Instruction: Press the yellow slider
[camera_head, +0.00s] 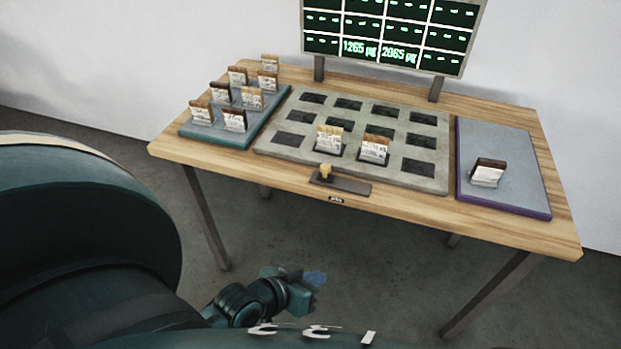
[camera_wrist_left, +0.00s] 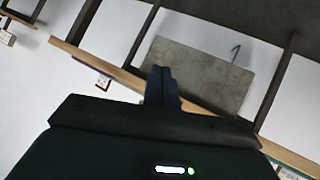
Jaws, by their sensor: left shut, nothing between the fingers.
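The yellow slider (camera_head: 325,172) is a small yellow knob at the left end of a dark plate (camera_head: 352,186) near the front edge of the wooden table. My left gripper (camera_head: 316,279) is low in front of the table, below and nearer than its front edge, well apart from the slider. Its fingers are shut and empty. In the left wrist view, the closed dark fingers (camera_wrist_left: 162,84) point up the picture, and I cannot make out the slider there. My right gripper is not in view.
On the wooden table (camera_head: 400,204), a grey board (camera_head: 272,149) with dark recesses holds two labelled blocks. A blue-grey tray (camera_head: 193,131) with several blocks is at left, and a purple-edged tray (camera_head: 500,205) with one block at right. A display (camera_head: 392,30) stands behind.

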